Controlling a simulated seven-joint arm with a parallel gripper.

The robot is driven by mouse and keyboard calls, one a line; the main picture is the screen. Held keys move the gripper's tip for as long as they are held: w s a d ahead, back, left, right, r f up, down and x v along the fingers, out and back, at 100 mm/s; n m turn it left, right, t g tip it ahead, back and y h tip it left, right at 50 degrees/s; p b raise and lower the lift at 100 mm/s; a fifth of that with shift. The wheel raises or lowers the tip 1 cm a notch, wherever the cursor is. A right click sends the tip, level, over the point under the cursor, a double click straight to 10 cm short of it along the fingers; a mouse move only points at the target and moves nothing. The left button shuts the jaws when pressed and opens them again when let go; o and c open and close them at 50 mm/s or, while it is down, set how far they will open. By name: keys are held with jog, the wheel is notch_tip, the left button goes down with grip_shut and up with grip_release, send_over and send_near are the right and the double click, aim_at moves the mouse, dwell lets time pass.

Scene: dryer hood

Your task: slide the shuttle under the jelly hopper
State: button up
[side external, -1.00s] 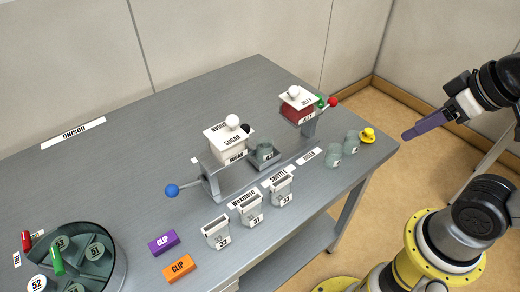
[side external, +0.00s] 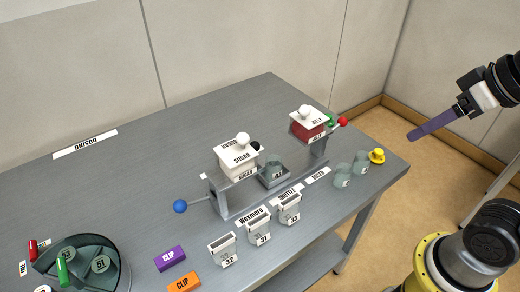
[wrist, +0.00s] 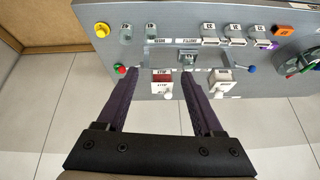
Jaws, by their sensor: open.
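The shuttle (side external: 274,178) is a small grey tray on the rail frame (side external: 231,202), carrying a glassy jar (side external: 273,164). It sits between the two hoppers, just right of the white sugar hopper (side external: 238,160) in the side view. The jelly hopper (side external: 307,128), with red contents and a white lid, stands at the far right end of the frame. The wrist view shows the jelly hopper (wrist: 162,80), sugar hopper (wrist: 220,82) and shuttle (wrist: 187,58). My gripper (side external: 410,137) is in the air right of the table, apart from everything. Its purple fingers (wrist: 158,74) are spread and empty.
A blue ball knob (side external: 180,206) sticks out at the frame's left end, a red one (side external: 342,121) by the jelly hopper. Several numbered pouches (side external: 257,228) line the front. Two jars (side external: 342,175) and a yellow object (side external: 377,156) stand right. A round bin (side external: 80,262) is front left.

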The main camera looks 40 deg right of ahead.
jog(key=w+a+r, duration=0.1)
jog(key=w+r, duration=0.4)
jog(key=m+g+y, duration=0.1)
jog(key=g+y, duration=0.1)
jog(key=g, duration=0.3)
send_over(256, 143)
jog(key=d, duration=0.3)
jog(key=s+d+f+x, duration=0.1)
jog(key=d+x, duration=0.2)
jog(key=x, duration=1.1)
jog(key=shift+g, duration=0.3)
jog(key=x, duration=1.4)
jog(key=shift+s+a+f, duration=0.1)
jog(key=shift+s+f, duration=0.05)
jog(key=shift+s, duration=0.15)
grip_shut()
